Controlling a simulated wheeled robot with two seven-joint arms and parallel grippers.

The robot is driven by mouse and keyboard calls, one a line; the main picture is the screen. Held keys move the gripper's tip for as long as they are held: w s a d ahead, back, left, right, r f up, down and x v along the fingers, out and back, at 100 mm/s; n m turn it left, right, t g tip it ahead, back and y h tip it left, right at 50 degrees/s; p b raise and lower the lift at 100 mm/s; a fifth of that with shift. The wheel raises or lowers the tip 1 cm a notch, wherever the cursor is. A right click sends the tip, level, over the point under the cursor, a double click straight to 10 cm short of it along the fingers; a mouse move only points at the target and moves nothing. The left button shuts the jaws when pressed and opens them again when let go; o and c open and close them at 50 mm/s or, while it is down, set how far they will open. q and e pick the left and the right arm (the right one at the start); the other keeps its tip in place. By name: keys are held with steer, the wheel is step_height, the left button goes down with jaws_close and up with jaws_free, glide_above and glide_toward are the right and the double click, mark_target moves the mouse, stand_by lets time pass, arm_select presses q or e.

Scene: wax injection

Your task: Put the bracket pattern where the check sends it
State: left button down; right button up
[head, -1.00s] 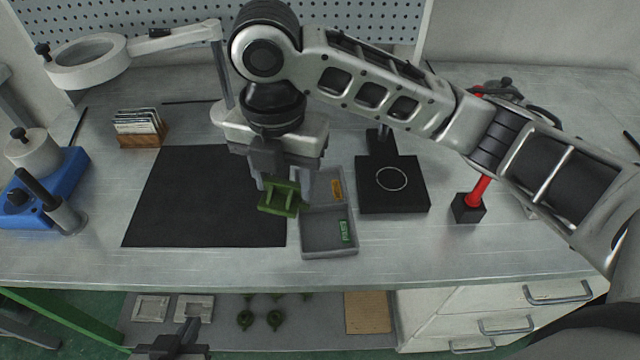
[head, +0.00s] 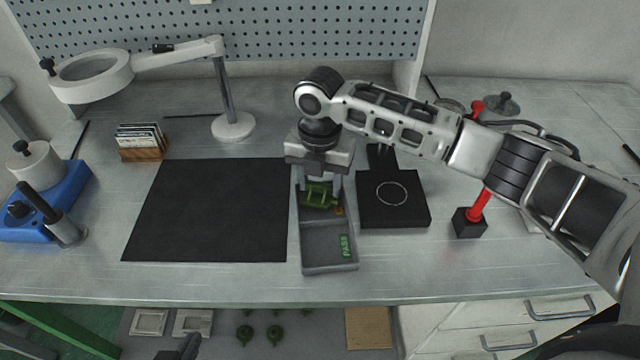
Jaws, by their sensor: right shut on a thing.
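The green bracket pattern (head: 317,196) is in the jaws of my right gripper (head: 320,190), over the far compartment of a grey two-part tray (head: 328,267). The near compartment carries a green PASS label (head: 345,245). An orange label (head: 340,211) shows partly beside the bracket in the far compartment; its text is hidden. I cannot tell whether the bracket touches the tray floor. My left gripper (head: 180,350) shows only in part at the bottom edge, below the bench top, and its jaws are unclear.
A black mat (head: 210,212) lies left of the tray. A black plate with a white ring (head: 393,198) stands close on its right. Further right is a red-handled tool (head: 479,205) in a black block. A magnifier lamp (head: 92,78), card holder (head: 141,145) and blue device (head: 45,205) stand left.

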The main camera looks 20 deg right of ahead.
mark_target(320, 183)
steer(key=shift+f, duration=0.7)
steer(key=shift+f, duration=0.1)
steer(key=o, duration=0.7)
step_height(320, 183, up, 12)
steer(key=shift+r, duration=0.15)
steer(key=shift+s, duration=0.1)
